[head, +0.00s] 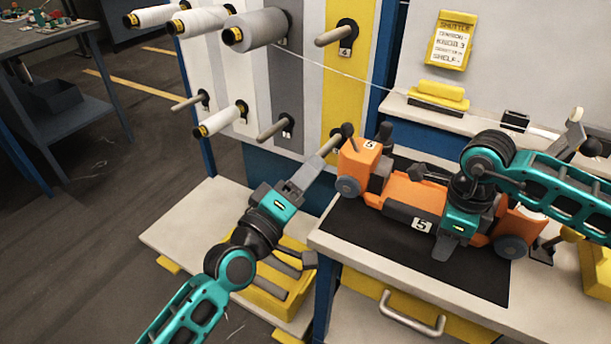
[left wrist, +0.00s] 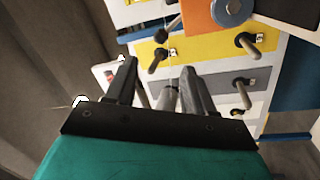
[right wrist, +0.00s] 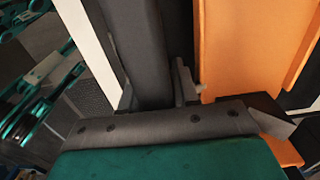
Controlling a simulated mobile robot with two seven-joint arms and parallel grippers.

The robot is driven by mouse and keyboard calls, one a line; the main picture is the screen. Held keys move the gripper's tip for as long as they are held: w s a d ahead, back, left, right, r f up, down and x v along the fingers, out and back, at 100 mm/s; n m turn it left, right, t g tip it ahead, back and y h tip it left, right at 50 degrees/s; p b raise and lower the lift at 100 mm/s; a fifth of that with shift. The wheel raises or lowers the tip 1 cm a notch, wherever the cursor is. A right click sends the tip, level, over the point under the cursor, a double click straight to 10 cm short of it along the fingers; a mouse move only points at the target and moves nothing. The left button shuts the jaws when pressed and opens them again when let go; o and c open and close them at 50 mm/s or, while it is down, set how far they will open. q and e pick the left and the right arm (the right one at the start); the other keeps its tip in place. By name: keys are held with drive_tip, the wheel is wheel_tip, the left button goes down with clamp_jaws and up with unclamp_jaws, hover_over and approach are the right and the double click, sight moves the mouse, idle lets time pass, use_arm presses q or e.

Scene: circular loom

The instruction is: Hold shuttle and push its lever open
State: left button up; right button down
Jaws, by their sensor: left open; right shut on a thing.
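The orange and dark grey shuttle (head: 385,192), marked 5, lies on a black mat (head: 405,265) on the bench top. My right gripper (right wrist: 155,88) reaches down over the shuttle's right half and is shut on its dark grey bar (right wrist: 140,40). My left gripper (head: 308,172) is open, left of the shuttle's left end and in front of a wooden peg (head: 326,147). In the left wrist view the shuttle's orange end (left wrist: 203,18) is beyond the fingers. I cannot tell which dark part is the lever.
Yarn spools (head: 255,40) and bare pegs stand out from the panel behind my left gripper. A thread runs from one spool to the right. A yellow block (head: 437,93) sits on the shelf. A yellow tray (head: 270,290) is below my left gripper.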

drive_tip(key=shift+s+f, duration=0.25)
drive_tip(key=shift+f, duration=0.1)
drive_tip(key=c, duration=0.9)
unclamp_jaws()
drive_tip(key=shift+w+r, duration=0.1)
drive_tip(key=shift+o, duration=0.7)
drive_tip(key=shift+w, duration=0.1)
drive_tip(key=shift+r, duration=0.15)
